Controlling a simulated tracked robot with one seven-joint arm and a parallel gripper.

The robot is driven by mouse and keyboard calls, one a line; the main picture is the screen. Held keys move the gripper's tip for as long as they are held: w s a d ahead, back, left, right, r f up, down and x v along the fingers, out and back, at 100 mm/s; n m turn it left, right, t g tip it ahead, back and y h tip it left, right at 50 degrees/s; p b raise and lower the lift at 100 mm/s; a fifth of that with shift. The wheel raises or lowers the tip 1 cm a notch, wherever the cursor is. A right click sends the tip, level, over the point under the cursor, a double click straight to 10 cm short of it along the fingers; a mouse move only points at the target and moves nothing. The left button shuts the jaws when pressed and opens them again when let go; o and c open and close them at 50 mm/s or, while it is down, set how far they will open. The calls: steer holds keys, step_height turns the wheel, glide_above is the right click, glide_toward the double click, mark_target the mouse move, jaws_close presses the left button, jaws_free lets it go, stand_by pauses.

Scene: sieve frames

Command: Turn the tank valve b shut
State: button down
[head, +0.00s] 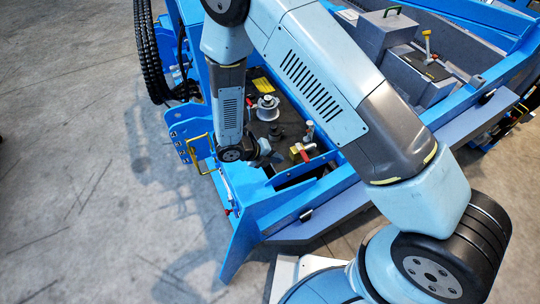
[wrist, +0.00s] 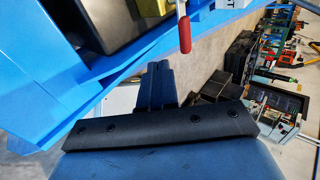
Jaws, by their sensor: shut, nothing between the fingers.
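A valve with a red lever (head: 304,153) stands inside the blue machine frame, right of my gripper in the head view. A red grip on a metal lever (wrist: 184,34) shows at the top of the wrist view, hanging downward in that picture. No label marks either as tank valve b, and I cannot tell whether they are the same lever. My gripper (head: 268,152) is low inside the frame, small and partly hidden by my wrist. In the wrist view its dark fingers (wrist: 158,80) are together and empty, apart from the red grip.
The blue frame (head: 246,238) surrounds the work area. A white round fitting (head: 267,107) stands behind my gripper. A yellow handle (head: 201,154) projects at left. Grey boxes (head: 418,78) sit at the upper right. Open concrete floor (head: 75,170) lies left. Shelves and equipment fill the wrist view's right.

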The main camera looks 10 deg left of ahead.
mark_target(303, 154)
steer(key=w+d+f, duration=0.1)
steer(key=d, duration=0.1)
steer(key=w+d+f, duration=0.1)
steer(key=d, duration=0.1)
steer(key=w+d+f, duration=0.1)
steer(key=w+d, duration=0.1)
steer(key=shift+d+f, duration=0.1)
steer(key=shift+d, duration=0.1)
stand_by(0.5)
